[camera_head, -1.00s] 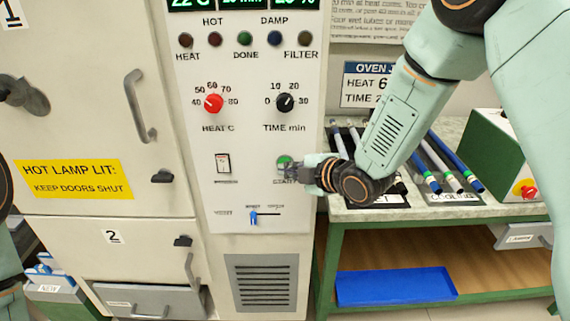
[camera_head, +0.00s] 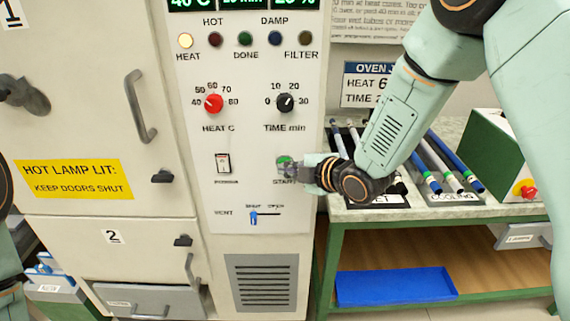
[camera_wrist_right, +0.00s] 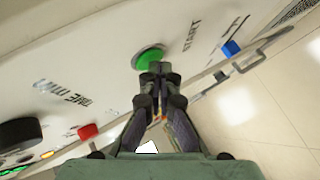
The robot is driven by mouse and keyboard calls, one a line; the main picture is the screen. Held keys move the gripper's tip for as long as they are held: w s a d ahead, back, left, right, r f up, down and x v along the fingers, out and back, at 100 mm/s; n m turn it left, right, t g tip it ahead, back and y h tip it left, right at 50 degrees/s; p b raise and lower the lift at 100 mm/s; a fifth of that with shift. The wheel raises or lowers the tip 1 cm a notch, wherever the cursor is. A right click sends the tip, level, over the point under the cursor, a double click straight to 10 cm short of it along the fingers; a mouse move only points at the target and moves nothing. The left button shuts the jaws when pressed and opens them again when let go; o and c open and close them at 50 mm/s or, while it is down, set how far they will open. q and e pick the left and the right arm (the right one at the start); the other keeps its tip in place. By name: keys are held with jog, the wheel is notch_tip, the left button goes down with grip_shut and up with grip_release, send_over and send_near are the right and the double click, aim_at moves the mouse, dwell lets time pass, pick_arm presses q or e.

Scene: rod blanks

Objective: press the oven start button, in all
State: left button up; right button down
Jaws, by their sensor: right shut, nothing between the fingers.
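The green start button (camera_head: 284,160) is on the oven's control panel (camera_head: 225,265), just above the word START. My right gripper (camera_head: 290,169) is shut and empty, with its tips at the lower edge of the button in the head view. In the right wrist view the green button (camera_wrist_right: 148,58) shows just beyond the shut fingertips (camera_wrist_right: 155,70); I cannot tell whether they touch it. The HEAT lamp (camera_head: 185,41) is lit yellow, and the other lamps are dark. The display (camera_head: 243,4) is partly cut off at the top. My left gripper is not in view.
A red heat knob (camera_head: 214,103), a black time knob (camera_head: 285,102), a rocker switch (camera_head: 223,163) and a blue vent slider (camera_head: 253,217) share the panel. Oven door handles (camera_head: 140,106) stick out at left. A bench with rods (camera_head: 440,165) stands at right.

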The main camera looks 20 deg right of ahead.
jog(key=shift+s+a, duration=0.2)
jog(key=shift+s, duration=0.45)
jog(key=shift+s+a, duration=0.25)
jog(key=shift+s, duration=0.55)
jog(key=shift+s+a, duration=0.2)
jog(key=shift+s, duration=0.55)
jog(key=shift+s+a, duration=0.25)
jog(key=shift+s, duration=0.55)
